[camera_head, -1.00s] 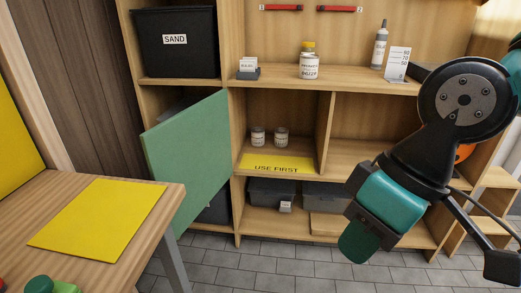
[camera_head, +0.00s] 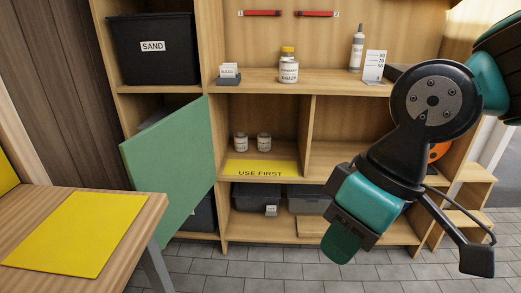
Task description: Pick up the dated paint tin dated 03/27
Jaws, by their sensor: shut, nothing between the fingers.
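Two small pale tins stand side by side in the middle shelf compartment, a left tin (camera_head: 240,143) and a right tin (camera_head: 264,143). They are behind a yellow USE FIRST mat (camera_head: 262,168); their labels are too small to read. A larger white-labelled tin (camera_head: 288,72) stands on the upper shelf with a yellow-topped thing behind it. I cannot read its date surely. My gripper (camera_head: 341,245) hangs at the lower right, in front of the shelving and well apart from all the tins. It is shut and empty.
A green door (camera_head: 168,165) stands open left of the tins. A workbench (camera_head: 135,225) with a yellow mat (camera_head: 68,232) is at lower left. A card holder (camera_head: 228,74), a bottle (camera_head: 357,50) and a number card (camera_head: 374,66) share the upper shelf. The right middle compartment looks mostly empty.

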